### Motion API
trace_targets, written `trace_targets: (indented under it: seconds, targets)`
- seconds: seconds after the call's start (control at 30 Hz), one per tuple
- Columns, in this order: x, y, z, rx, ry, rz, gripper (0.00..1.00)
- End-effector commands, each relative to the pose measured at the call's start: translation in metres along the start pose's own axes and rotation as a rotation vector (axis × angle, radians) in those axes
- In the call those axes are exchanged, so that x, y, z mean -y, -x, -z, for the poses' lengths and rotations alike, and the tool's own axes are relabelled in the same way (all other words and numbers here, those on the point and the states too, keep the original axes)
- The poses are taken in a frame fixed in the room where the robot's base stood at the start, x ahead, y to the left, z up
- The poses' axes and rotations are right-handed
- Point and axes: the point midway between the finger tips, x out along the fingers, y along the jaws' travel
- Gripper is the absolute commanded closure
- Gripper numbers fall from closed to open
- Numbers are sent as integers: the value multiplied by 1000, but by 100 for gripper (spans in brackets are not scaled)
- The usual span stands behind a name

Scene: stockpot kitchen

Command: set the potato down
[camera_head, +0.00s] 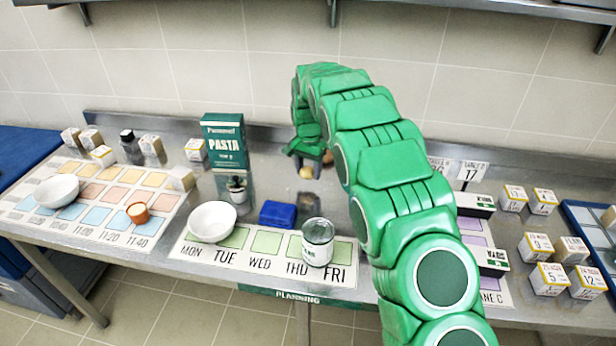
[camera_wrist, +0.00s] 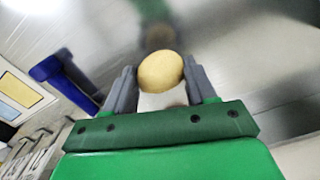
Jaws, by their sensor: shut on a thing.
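My gripper (camera_wrist: 160,82) is shut on the potato (camera_wrist: 160,71), a pale yellow-brown, rounded thing held between its two grey fingers. In the head view the potato (camera_head: 306,172) shows just below my green gripper (camera_head: 307,158), at the back of the steel counter (camera_head: 280,180), behind the planning mat. A blurred reflection lies on the steel beyond it in the wrist view. I cannot tell whether the potato touches the counter. A small brownish thing (camera_head: 328,157) shows beside the gripper, partly hidden by my arm.
A blue box (camera_head: 278,213) stands in front of the gripper, with a tin (camera_head: 318,242) and white bowl (camera_head: 212,221) on the weekday mat (camera_head: 262,268). A green pasta box (camera_head: 224,141) stands left. Bare steel lies around the potato. My arm hides counter to the right.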

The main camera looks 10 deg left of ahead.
Motion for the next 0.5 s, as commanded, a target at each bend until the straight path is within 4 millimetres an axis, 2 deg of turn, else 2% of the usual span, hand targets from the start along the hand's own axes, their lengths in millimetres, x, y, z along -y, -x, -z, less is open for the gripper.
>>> trace_targets:
  seconds: [0.27, 0.5]
  targets:
    - [4, -6, 5, -2, 0, 2, 75]
    - [4, -36, 5, 1, 0, 0, 75]
